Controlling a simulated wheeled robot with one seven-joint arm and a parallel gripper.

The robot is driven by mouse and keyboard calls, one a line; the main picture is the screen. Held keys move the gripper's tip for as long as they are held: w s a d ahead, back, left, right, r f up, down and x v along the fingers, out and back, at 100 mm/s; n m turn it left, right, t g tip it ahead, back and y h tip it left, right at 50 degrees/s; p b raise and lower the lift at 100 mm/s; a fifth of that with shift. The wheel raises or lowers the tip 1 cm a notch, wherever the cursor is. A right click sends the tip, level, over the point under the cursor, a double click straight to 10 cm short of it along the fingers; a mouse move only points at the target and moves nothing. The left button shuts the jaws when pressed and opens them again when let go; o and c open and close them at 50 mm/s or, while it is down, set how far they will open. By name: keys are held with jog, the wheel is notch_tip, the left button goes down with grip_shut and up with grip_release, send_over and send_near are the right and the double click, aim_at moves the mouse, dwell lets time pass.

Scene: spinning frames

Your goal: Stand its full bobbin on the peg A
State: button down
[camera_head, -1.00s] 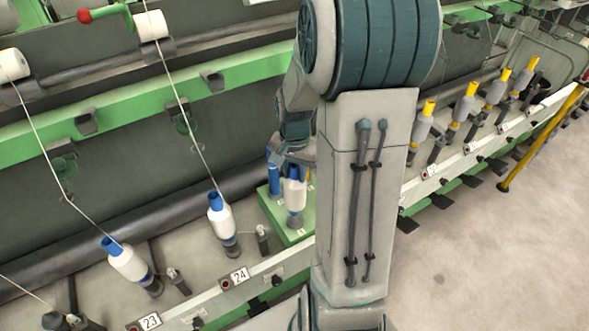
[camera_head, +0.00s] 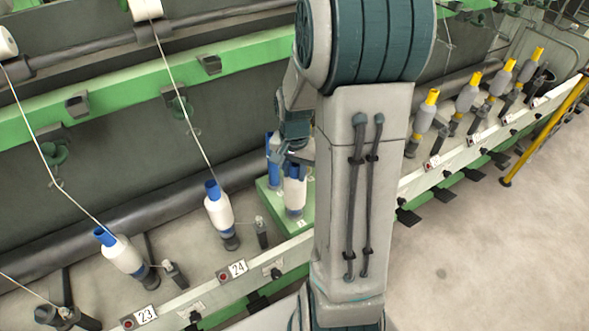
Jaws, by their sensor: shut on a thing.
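My gripper (camera_head: 293,158) is shut on a full bobbin (camera_head: 295,192) with white yarn and a blue tube top. The bobbin is upright over the front part of a green board (camera_head: 269,200). Its lower end is at a grey-blue peg or base, and I cannot tell how fully it is seated. Another blue tube (camera_head: 273,172) stands on the board just behind and left of it. The board's small white labels are too small to read surely, so I cannot tell which peg is A. My arm hides the board's right side.
Full bobbins with blue tubes stand at spindles 24 (camera_head: 219,210) and 23 (camera_head: 121,252), with yarn running up. Yellow-tubed bobbins (camera_head: 424,117) stand in a row at the right. A white rail (camera_head: 205,295) runs along the front. Floor is free at the right.

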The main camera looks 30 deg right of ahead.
jog(key=shift+f+b, duration=0.3)
jog(key=shift+b, duration=0.05)
dwell(0.4)
jog(key=c, duration=1)
grip_release()
jog(key=shift+c, duration=0.2)
notch_tip(320, 180, up, 14)
jog(key=shift+f, duration=0.1)
